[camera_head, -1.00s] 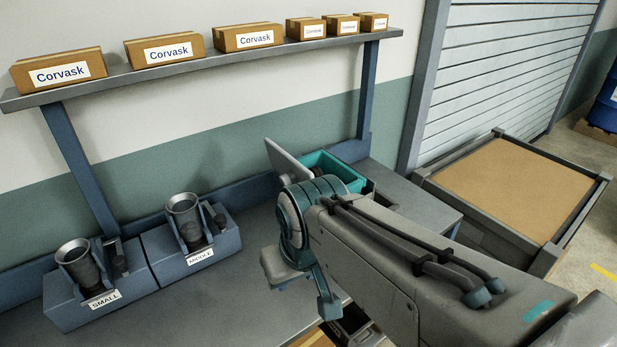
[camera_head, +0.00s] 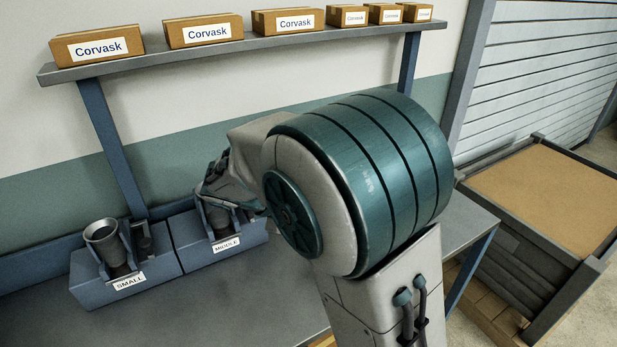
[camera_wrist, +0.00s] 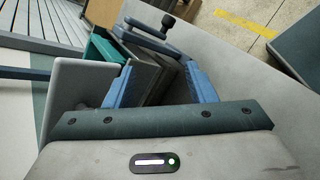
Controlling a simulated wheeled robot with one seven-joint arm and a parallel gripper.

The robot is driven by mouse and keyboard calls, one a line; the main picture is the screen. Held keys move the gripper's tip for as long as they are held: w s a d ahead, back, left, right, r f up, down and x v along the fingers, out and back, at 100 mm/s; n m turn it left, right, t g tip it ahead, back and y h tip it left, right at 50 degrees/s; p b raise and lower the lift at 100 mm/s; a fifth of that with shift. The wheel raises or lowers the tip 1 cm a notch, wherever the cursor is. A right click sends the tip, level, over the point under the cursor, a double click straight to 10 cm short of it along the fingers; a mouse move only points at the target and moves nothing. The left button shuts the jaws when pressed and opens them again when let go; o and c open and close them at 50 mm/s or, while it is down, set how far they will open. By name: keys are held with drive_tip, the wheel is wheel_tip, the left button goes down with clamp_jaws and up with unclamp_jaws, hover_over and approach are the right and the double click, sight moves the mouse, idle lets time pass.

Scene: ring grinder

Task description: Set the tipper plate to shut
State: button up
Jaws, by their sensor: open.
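A pale grey upright plate, which looks like the tipper plate (camera_wrist: 78,88), stands at the left in the wrist view, beside the teal bin (camera_wrist: 103,47). My gripper (camera_wrist: 159,78) is open, its two blue fingers apart. The plate lies outside the left finger, not between the fingers; I cannot tell whether they touch. Dark grey box-like parts show beyond and between the fingers, with a blue crank-like bar and black knob (camera_wrist: 168,20) above. In the head view my arm hides the plate and the teal bin.
The SMALL unit (camera_head: 115,270) and the MIDDLE unit (camera_head: 225,242) stand on the bench, the latter partly behind my arm. Corvask boxes sit on the shelf (camera_head: 230,50) above. A bin with a tan top (camera_head: 550,195) stands right of the bench.

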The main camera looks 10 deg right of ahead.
drive_tip(key=w+a+r+n+t+h+b, duration=0.15)
drive_tip(key=w+a+n+t+h, duration=0.4)
drive_tip(key=a, duration=0.65)
drive_tip(key=w+d+p, duration=0.1)
drive_tip(key=w+d, duration=0.2)
drive_tip(key=d, duration=0.3)
drive_tip(key=w+d+m+p, duration=0.1)
drive_tip(key=w+d+p, duration=0.1)
drive_tip(key=d, duration=0.4)
drive_tip(key=shift+w+d, duration=0.35)
drive_tip(key=shift+w, duration=0.45)
drive_tip(key=shift+t, duration=0.25)
drive_tip(key=shift+r, duration=0.1)
clamp_jaws()
